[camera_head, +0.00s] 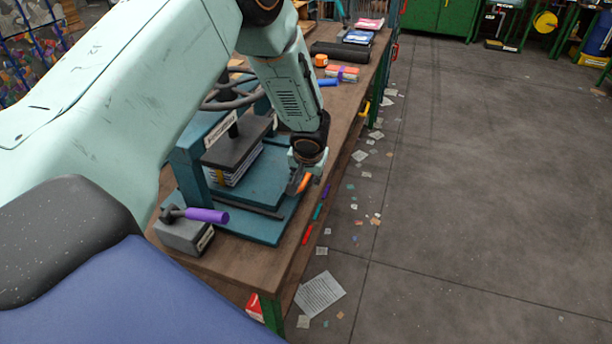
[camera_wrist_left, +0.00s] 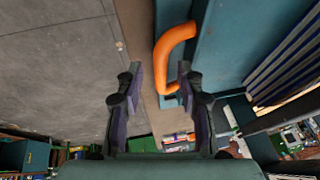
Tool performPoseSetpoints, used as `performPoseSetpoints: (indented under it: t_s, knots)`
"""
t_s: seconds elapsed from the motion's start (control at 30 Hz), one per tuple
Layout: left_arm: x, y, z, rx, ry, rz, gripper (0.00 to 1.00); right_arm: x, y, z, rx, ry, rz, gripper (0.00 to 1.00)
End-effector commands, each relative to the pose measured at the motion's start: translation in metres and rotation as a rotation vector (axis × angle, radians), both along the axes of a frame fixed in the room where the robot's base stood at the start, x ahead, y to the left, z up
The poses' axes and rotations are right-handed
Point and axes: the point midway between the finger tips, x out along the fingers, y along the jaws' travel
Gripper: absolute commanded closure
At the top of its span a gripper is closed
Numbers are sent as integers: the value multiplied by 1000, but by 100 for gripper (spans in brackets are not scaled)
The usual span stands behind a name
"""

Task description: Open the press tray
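The teal press (camera_head: 190,165) stands on the wooden bench, with a dark plate (camera_head: 238,143) above a stack of striped sheets (camera_head: 238,170). Its teal base or tray (camera_head: 262,180) lies flat beneath. A curved orange handle (camera_head: 304,183) shows at the right side of the press, beside my left gripper (camera_head: 298,172). In the left wrist view, the orange handle (camera_wrist_left: 173,45) lies ahead of my open left gripper (camera_wrist_left: 159,70), nearer its right finger. Its lower end shows between the fingers; I see no contact. My right gripper is not in view.
A grey block with a purple-handled tool (camera_head: 206,215) sits at the near left of the press. The bench edge (camera_head: 292,255) runs close on the right. Coloured items, an orange tape (camera_head: 320,60) and a dark roll (camera_head: 340,51) lie farther back. Open floor (camera_head: 480,190) spreads right.

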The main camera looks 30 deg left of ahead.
Motion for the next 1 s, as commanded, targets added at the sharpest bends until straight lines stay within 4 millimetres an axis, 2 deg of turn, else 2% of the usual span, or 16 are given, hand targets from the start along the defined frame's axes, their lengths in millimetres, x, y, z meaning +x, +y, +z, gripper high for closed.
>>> performPoseSetpoints:
  t_s: [0.07, 0.47, 1.0]
  knots:
    - [0, 0, 0, 0, 0, 0, 67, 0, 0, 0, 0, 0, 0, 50]
    - [0, 0, 0, 0, 1, 0, 100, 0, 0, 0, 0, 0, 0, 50]
    - [0, 0, 1, 0, 0, 0, 100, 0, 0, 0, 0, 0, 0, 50]
